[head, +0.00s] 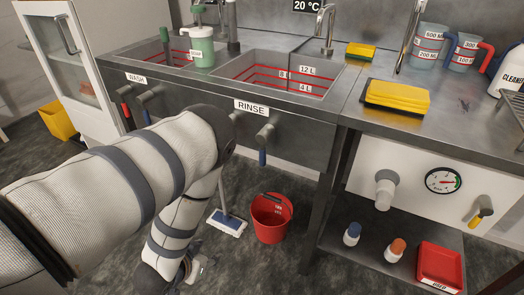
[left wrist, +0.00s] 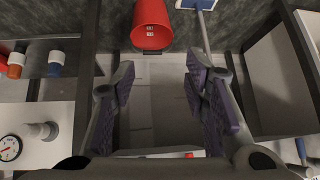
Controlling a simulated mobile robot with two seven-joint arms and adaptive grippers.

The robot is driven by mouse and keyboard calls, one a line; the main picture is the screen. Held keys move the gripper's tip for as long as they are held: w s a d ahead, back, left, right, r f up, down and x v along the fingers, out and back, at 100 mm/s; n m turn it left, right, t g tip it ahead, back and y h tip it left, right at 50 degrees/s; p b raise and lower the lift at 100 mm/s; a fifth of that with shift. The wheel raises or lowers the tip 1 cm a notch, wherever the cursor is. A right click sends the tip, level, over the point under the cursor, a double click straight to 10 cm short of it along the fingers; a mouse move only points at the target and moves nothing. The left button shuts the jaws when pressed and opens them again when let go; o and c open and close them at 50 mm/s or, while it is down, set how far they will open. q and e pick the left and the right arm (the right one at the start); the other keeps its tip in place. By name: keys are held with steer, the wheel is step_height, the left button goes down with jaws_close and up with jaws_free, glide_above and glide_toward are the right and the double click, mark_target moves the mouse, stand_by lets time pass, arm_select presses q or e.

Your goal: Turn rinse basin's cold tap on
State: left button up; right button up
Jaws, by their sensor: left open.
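The rinse basin (head: 290,84) is a steel sink with red level lines and a RINSE label on its front. Its cold tap (head: 263,156) sits on the front face below the label, a grey knob with a blue lever hanging down. The tap beside it is mostly hidden by my left arm. My left gripper (head: 200,268) is low near the floor, mostly hidden behind my forearm, left of and below the cold tap and apart from it. In the left wrist view its fingers (left wrist: 160,95) are spread, with nothing between them. My right gripper is not seen.
A red bucket (head: 271,217) stands on the floor below the basin, with a mop (head: 227,222) beside it. The wash basin (head: 165,52) is at left.

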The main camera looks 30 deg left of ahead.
arm_select(q)
steer(key=w+a+r+m+t+h, duration=0.15)
steer(key=w+r+t, duration=0.35)
steer(key=w, duration=0.5)
steer(key=m+t+h, duration=0.2)
steer(key=t+h, duration=0.2)
steer(key=t, duration=0.1)
glide_toward(260, 155)
steer(key=shift+y, duration=0.25)
steer(key=w, duration=0.3)
steer(key=w+d+b, duration=0.1)
steer(key=w, duration=0.2)
steer(key=w+d, duration=0.1)
steer(key=w, duration=0.3)
steer(key=shift+r, duration=0.2)
steer(key=shift+w+d+r, duration=0.1)
steer(key=shift+w+r, duration=0.1)
steer(key=shift+w, duration=0.4)
jaws_close()
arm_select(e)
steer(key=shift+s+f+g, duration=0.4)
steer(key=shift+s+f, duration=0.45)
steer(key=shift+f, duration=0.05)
